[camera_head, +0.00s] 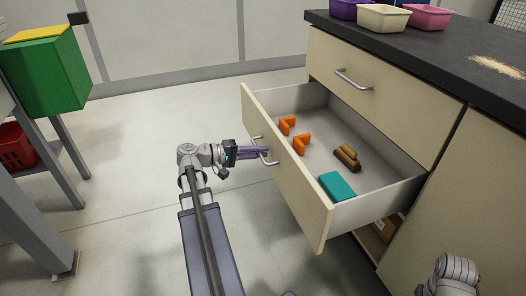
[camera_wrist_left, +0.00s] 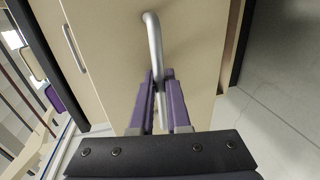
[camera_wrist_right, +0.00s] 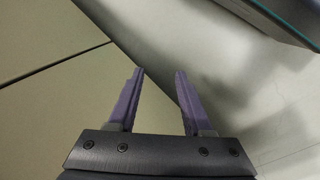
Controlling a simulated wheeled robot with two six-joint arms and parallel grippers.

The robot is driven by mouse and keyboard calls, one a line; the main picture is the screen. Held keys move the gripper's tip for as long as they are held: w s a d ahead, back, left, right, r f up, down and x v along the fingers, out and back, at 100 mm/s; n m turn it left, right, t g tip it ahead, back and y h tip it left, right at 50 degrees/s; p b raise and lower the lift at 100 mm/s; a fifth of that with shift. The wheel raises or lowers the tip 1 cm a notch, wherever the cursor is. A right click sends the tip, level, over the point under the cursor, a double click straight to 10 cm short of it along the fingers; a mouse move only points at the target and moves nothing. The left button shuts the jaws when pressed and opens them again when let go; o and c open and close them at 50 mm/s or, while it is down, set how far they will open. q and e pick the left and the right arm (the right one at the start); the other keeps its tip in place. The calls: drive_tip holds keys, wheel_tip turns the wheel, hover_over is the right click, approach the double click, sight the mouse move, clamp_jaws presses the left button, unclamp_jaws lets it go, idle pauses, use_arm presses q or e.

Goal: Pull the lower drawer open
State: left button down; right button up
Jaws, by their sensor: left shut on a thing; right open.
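The lower drawer (camera_head: 288,172) has a beige front and stands well out from the cabinet in the head view. Inside lie orange brackets (camera_head: 301,145), a brown brush-like object (camera_head: 347,157) and a teal block (camera_head: 338,186). My left gripper (camera_head: 264,152) is shut on the drawer's metal bar handle (camera_wrist_left: 154,42); in the left wrist view its purple fingers (camera_wrist_left: 160,95) close around the bar. My right gripper (camera_wrist_right: 157,85) is open and empty. The right wrist view shows it facing beige panels, and its fingers are out of the head view.
The upper drawer with its handle (camera_head: 354,79) is closed under the dark countertop (camera_head: 430,50). Bins (camera_head: 384,18) stand on the counter. A green box (camera_head: 46,75) and a red basket (camera_head: 14,146) are at the left. Floor between is clear.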

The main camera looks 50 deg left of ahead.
use_arm(q)
drive_tip(key=c, duration=0.9)
unclamp_jaws()
drive_tip(key=p+v, duration=0.1)
drive_tip(key=v, duration=0.6)
drive_tip(key=shift+s+a+p, duration=0.2)
drive_tip(key=shift+s+p, duration=0.1)
drive_tip(key=shift+s, duration=0.05)
drive_tip(key=shift+d, duration=0.1)
